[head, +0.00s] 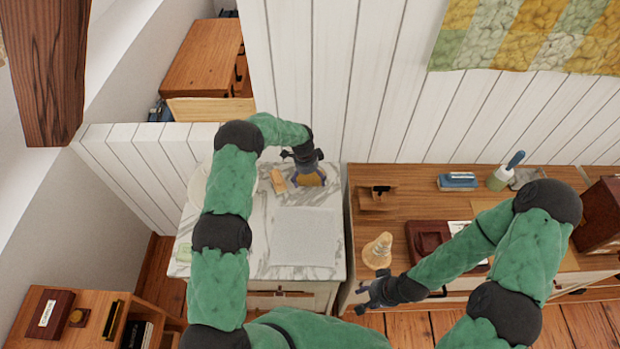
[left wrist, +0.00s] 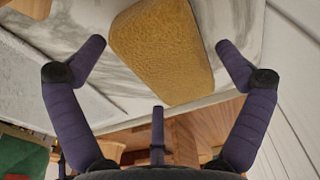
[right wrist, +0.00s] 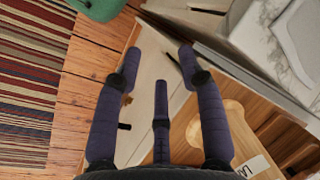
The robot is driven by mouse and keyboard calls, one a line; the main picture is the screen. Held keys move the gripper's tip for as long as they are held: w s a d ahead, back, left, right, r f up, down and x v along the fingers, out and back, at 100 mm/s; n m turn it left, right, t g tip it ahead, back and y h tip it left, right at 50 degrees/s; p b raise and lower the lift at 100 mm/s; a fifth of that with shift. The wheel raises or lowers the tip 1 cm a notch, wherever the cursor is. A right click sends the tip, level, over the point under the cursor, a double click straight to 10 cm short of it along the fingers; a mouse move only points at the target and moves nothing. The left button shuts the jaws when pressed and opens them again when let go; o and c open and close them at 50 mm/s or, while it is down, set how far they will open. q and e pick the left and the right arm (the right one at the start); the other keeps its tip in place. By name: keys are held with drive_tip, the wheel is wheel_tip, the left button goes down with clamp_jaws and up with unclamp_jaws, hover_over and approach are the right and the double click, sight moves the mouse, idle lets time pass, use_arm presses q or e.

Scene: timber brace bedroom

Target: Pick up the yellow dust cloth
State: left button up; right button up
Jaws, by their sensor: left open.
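The yellow dust cloth (left wrist: 161,55) looks like a thick, rounded, textured pad. It lies on the marble top near its back edge, and part of it shows under my left gripper in the head view (head: 311,180). My left gripper (head: 307,177) is open above it. In the left wrist view its fingers (left wrist: 161,44) stand on either side of the cloth, with gaps between, not gripping it. My right gripper (head: 366,300) is open and empty, away in front of the wooden cabinet; its spread fingers show in the right wrist view (right wrist: 160,50).
A grey mat (head: 304,237) covers the marble's front. A plank wall stands close behind.

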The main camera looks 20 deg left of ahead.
use_arm(q)
drive_tip(key=shift+f, duration=0.55)
drive_tip(key=c, duration=1)
drive_tip(key=shift+r, duration=0.55)
wheel_tip(320, 180, up, 2)
drive_tip(key=shift+r, duration=0.2)
drive_tip(key=s+d+r, duration=0.1)
drive_tip(key=s+r, duration=0.2)
drive_tip(key=s, duration=0.1)
drive_tip(key=s+d+r, duration=0.1)
drive_tip(key=s+r, duration=0.2)
drive_tip(key=s, duration=0.2)
drive_tip(key=s+d+r, duration=0.2)
drive_tip(key=s+r, duration=0.1)
drive_tip(key=s, duration=0.1)
drive_tip(key=shift+s+r+p, duration=0.25)
drive_tip(key=shift+r+p, duration=0.05)
